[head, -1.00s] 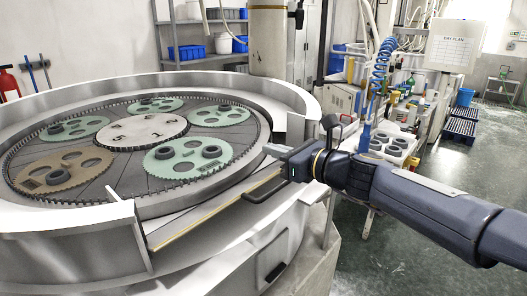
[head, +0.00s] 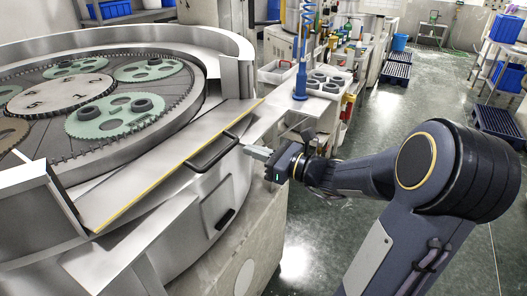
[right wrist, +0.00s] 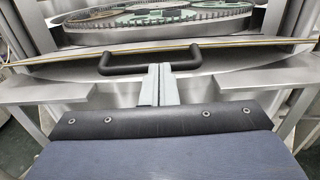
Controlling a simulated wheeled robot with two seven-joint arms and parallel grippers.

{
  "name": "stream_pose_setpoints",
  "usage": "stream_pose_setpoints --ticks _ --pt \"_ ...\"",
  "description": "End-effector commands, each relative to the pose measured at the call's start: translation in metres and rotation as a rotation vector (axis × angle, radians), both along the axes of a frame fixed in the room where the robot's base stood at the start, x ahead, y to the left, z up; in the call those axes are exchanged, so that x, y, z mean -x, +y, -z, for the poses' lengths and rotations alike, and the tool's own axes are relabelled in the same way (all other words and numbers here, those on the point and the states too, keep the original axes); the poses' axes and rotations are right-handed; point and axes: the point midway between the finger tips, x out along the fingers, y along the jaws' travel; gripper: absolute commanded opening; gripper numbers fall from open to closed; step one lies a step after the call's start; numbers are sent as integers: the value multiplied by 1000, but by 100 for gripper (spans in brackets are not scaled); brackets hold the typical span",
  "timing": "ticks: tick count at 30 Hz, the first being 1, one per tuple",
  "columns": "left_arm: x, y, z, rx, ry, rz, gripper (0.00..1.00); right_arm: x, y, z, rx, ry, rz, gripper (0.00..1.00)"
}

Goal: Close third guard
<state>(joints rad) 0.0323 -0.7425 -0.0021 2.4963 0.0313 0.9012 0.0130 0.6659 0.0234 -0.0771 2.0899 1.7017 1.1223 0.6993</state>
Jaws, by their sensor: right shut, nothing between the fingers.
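The guard (head: 165,160) is a flat metal panel with a yellow outer edge. It lies folded outward in a gap in the machine's raised rim, not upright in line with it. Its black bar handle (head: 226,140) is on the outer side and also shows in the right wrist view (right wrist: 150,70). My right gripper (head: 247,150) is just outside the handle, at the machine's front; its fingers (right wrist: 160,70) are together and empty. In the wrist view the fingertips are close to the handle's lower side; I cannot tell whether they touch. My left gripper is not in view.
The lapping plate (head: 150,130) behind the guard carries several green toothed carriers (head: 115,118) with dark rings. The rim wall (head: 150,35) stands high around it. A side table (head: 320,88) with dark rings is behind my gripper. Open floor (head: 310,235) lies to the right.

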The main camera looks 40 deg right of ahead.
Motion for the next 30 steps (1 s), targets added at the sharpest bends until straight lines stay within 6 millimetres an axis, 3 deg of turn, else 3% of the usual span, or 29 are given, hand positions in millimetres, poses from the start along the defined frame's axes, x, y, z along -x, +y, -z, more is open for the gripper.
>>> stream_pose_setpoints --ticks 6,12,30 --pt "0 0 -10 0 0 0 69 -44 19 -2 -2 1 -5 0" --pt "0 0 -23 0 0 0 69 -61 26 -24 0 0 -1 0" --pt "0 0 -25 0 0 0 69 -68 28 -29 0 0 1 0"
